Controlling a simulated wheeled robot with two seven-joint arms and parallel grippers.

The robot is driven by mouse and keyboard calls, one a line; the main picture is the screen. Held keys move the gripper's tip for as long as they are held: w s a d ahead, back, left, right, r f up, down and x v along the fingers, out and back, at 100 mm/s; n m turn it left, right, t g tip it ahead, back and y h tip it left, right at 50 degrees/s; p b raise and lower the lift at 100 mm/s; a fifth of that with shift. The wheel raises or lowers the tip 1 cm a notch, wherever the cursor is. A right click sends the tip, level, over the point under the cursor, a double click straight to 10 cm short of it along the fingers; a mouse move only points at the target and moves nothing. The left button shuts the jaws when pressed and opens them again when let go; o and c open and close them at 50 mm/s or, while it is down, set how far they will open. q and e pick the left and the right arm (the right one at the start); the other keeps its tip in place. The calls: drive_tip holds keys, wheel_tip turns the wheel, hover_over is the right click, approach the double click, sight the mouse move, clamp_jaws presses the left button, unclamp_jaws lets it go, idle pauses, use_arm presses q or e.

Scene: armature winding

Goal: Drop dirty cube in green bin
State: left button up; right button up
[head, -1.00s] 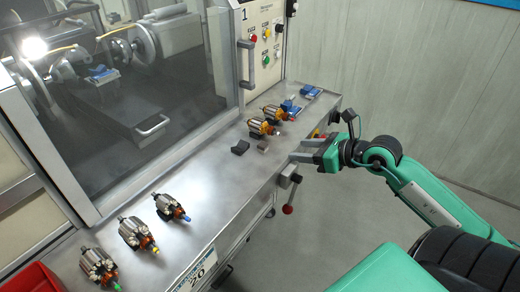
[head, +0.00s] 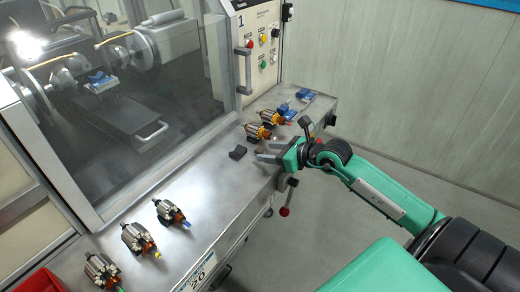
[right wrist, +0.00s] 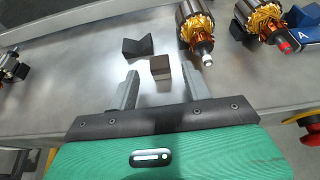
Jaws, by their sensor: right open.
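A small brown-grey cube (right wrist: 161,67) sits on the steel bench in the right wrist view. It lies just ahead of the fingertips of my right gripper (right wrist: 161,86), between their lines. The gripper is open with nothing between its fingers. In the head view my right gripper (head: 268,150) reaches over the bench's front edge, and I cannot make out the cube clearly beside it. No green bin shows in any view. My left gripper is not in view.
A dark V-shaped block (right wrist: 138,47) lies just behind the cube; it also shows in the head view (head: 238,152). More armatures (head: 172,214) line the bench's near left. A red bin (head: 40,278) is at the bottom left.

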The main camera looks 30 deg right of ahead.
sight(260, 152)
drive_tip(key=shift+p+x, duration=0.3)
drive_tip(key=shift+x, duration=1.1)
clamp_jaws()
drive_tip(key=shift+r, duration=0.1)
